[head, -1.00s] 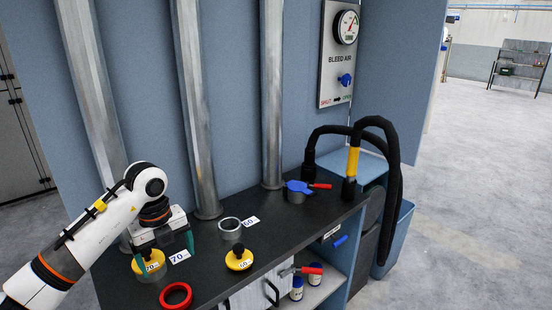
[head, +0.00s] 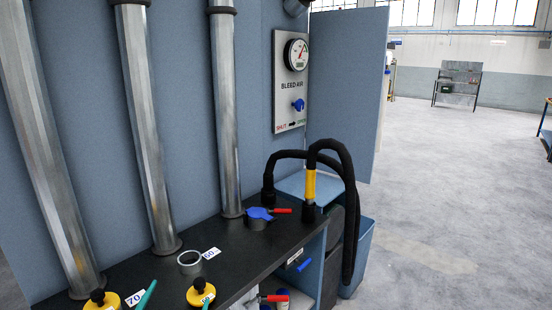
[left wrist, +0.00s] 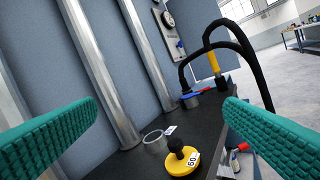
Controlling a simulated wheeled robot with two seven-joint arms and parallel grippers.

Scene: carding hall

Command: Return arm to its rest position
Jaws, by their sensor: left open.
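My left gripper (head: 176,298) shows only as two green fingertips at the bottom edge of the head view. In the left wrist view its green pads (left wrist: 160,108) stand wide apart with nothing between them close up. A yellow cap with a black knob (head: 200,293) is by the fingertips in the head view; a yellow cap (left wrist: 183,162) also shows below and beyond the pads in the wrist view. Another yellow cap (head: 101,302) sits on the bench to the left, partly cut off. The rest of my left arm is out of view, and so is my right gripper.
The dark bench top (head: 230,252) carries a grey ring (head: 190,262) and a blue-lidded fitting with a red handle (head: 258,218). Metal pipes (head: 148,130) rise behind. Black hoses (head: 345,190) arch at the right end. Open floor (head: 440,200) lies to the right.

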